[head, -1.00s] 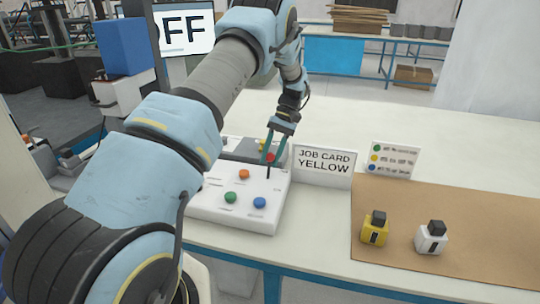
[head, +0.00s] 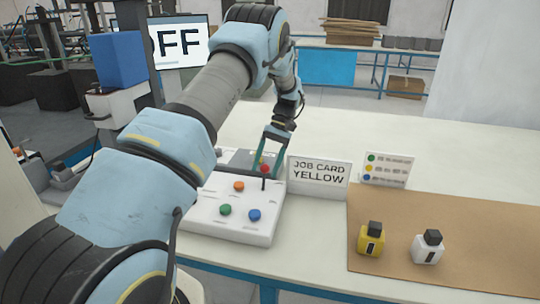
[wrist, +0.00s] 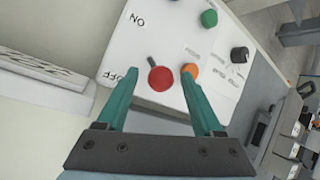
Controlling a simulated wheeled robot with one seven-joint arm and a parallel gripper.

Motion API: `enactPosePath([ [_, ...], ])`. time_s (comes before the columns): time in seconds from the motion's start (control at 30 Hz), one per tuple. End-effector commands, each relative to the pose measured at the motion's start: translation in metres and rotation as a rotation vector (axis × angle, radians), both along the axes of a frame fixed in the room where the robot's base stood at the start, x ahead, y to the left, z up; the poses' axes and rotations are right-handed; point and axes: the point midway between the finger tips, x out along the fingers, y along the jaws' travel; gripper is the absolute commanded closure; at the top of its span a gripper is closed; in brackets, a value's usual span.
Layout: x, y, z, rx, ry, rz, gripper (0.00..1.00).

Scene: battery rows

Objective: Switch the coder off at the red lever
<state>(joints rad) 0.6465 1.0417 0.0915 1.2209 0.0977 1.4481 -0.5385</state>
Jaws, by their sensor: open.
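The red lever has a round red knob (head: 264,168) on a dark stem and stands on the white control box (head: 222,222). In the wrist view the red knob (wrist: 161,79) lies between the spread teal fingers of my gripper (wrist: 160,78). Clear gaps show on both sides of the knob. The lever is nearer the OFF lettering (wrist: 117,76) than the ON lettering (wrist: 138,20). In the head view my gripper (head: 268,160) is down at the lever.
The box also has orange (head: 239,186), green (head: 225,210) and blue (head: 254,215) knobs. A "JOB CARD YELLOW" sign (head: 318,173) and a colour-dot card (head: 386,170) stand right of it. Yellow (head: 371,240) and white (head: 428,248) blocks sit on a brown mat (head: 480,225).

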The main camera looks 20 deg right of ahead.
Motion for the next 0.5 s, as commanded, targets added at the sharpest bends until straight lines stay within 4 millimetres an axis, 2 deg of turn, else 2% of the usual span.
enactPosePath([
  [0.4, 0.027, -0.034, 0.061, -0.001, -0.003, -0.001, 0.32],
  [0.5, 0.032, -0.039, 0.071, -0.001, -0.003, -0.001, 0.32],
])
